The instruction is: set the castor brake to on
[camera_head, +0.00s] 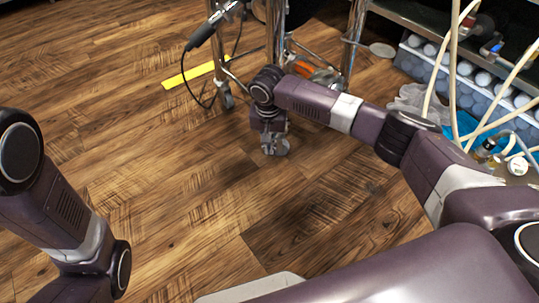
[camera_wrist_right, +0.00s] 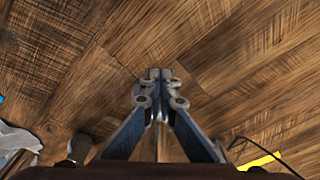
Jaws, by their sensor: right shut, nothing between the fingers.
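A wheeled metal stand shows at the top of the head view, with a small grey castor (camera_head: 227,99) at the foot of its left leg. The brake on it is too small to make out. My right gripper (camera_head: 275,147) points down over bare floor, in front of the stand and to the right of this castor, apart from it. In the right wrist view its fingertips (camera_wrist_right: 158,75) are together, with nothing between them. My left arm is at the left edge of the head view, but its gripper is out of the picture.
A yellow strip (camera_head: 195,74) lies on the floor left of the stand, near a black cable (camera_head: 188,82). Orange items (camera_head: 305,70) are by the stand. A crumpled clear bag (camera_head: 415,101), pale hoses (camera_head: 453,65) and a shelf are at the right. Floor at left is clear.

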